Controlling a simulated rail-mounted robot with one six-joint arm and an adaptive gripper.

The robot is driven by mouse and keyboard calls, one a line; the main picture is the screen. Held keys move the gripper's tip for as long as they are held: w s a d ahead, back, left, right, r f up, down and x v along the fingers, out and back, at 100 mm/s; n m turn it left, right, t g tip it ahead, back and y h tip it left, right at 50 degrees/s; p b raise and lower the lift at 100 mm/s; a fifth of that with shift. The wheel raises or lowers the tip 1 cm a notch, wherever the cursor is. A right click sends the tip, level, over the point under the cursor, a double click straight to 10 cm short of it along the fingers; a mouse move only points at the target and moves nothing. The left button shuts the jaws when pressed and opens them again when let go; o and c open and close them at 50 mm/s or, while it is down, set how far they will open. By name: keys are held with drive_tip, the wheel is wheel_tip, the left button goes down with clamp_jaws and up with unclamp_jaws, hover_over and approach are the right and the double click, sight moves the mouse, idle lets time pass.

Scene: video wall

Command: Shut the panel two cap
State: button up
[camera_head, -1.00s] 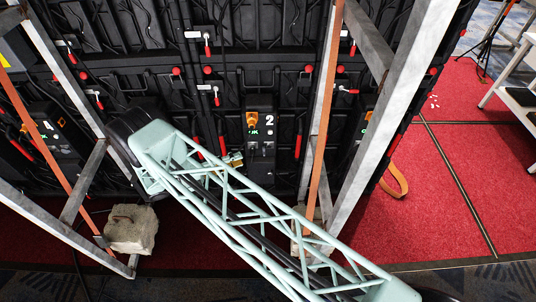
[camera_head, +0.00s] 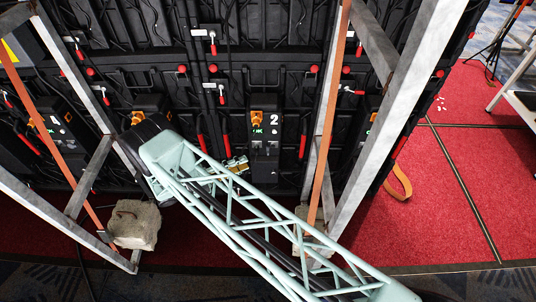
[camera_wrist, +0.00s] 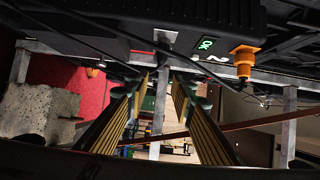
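Panel two's black box (camera_head: 265,132), marked with a white 2 and a green OK light, is near the middle of the head view. An orange connector (camera_head: 257,119) is on its upper left. In the wrist view the box's dark body (camera_wrist: 130,18) spans the top, with the orange connector (camera_wrist: 244,62) hanging at right. Small greyish fittings (camera_head: 265,147) show low on the box; I cannot tell which is the cap or whether it is shut. My gripper (camera_wrist: 155,115) is open and empty, its two ribbed fingers apart. In the head view it shows as a small gold shape (camera_head: 237,165), low left of the box.
Slanted metal struts (camera_head: 390,110) and orange straps (camera_head: 328,120) flank the panel. A concrete block (camera_head: 134,224) sits at lower left. Red-handled latches and loose black cables cover the wall. Dark cables also cross near the fingers in the wrist view.

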sight(268, 152)
drive_tip(key=shift+b+x, duration=0.35)
drive_tip(key=shift+x, duration=6.25)
drive_tip(key=c, duration=0.5)
drive_tip(key=shift+s, duration=0.1)
